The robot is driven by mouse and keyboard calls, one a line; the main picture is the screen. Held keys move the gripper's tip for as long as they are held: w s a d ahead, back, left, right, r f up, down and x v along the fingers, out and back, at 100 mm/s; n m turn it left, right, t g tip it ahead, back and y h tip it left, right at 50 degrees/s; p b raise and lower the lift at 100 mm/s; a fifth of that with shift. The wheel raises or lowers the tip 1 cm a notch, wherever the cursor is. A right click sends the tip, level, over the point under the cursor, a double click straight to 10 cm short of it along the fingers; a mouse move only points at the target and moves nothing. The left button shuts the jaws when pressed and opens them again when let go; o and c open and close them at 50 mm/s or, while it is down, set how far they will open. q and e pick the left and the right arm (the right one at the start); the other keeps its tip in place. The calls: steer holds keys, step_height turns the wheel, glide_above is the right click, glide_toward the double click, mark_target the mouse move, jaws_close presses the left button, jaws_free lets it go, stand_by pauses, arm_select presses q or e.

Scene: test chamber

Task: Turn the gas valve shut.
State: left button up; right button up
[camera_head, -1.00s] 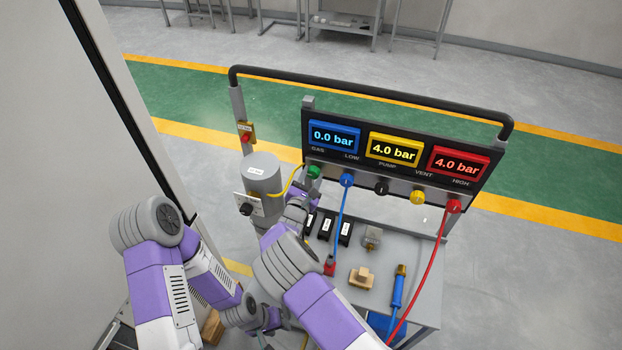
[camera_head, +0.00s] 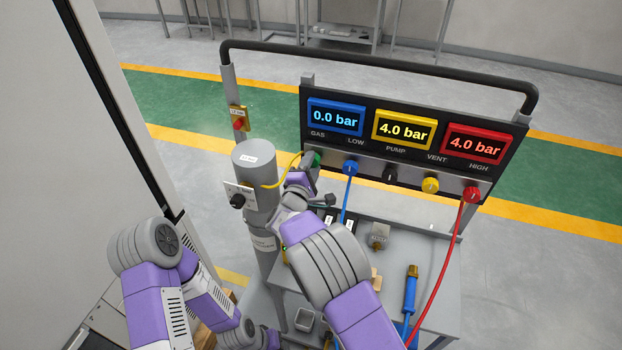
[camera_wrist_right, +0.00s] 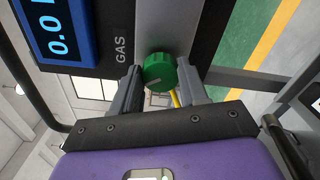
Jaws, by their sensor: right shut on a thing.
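The gas valve is a green knob (camera_head: 316,160) under the GAS label at the left end of the panel (camera_head: 405,172). My right gripper (camera_head: 306,172) is shut on the knob. The blue GAS display (camera_head: 336,117) reads 0.0 bar. My left arm is at the lower left in the head view; its gripper is not clearly visible there.
A grey cylinder (camera_head: 256,180) with a yellow hose stands just left of the knob. Blue and red hoses hang from the panel. The cart top (camera_head: 440,275) holds small blocks and a blue tool (camera_head: 410,300). A dark rail (camera_head: 380,65) arches over the panel.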

steer(key=m+b, duration=0.1)
steer(key=b, duration=0.1)
steer(key=m+b, duration=0.1)
steer(key=shift+f+m+b, duration=0.3)
steer(key=shift+m+b, duration=0.1)
steer(key=shift+r+m+b, duration=0.1)
steer(key=shift+m+b, duration=0.35)
steer(key=shift+m, duration=0.25)
arm_select(q)
step_height(320, 180, down, 6)
steer(key=shift+f, duration=0.25)
arm_select(e)
steer(key=shift+r+m, duration=0.1)
steer(key=shift+m, duration=1)
steer(key=o, duration=1.1)
steer(key=shift+c, duration=0.2)
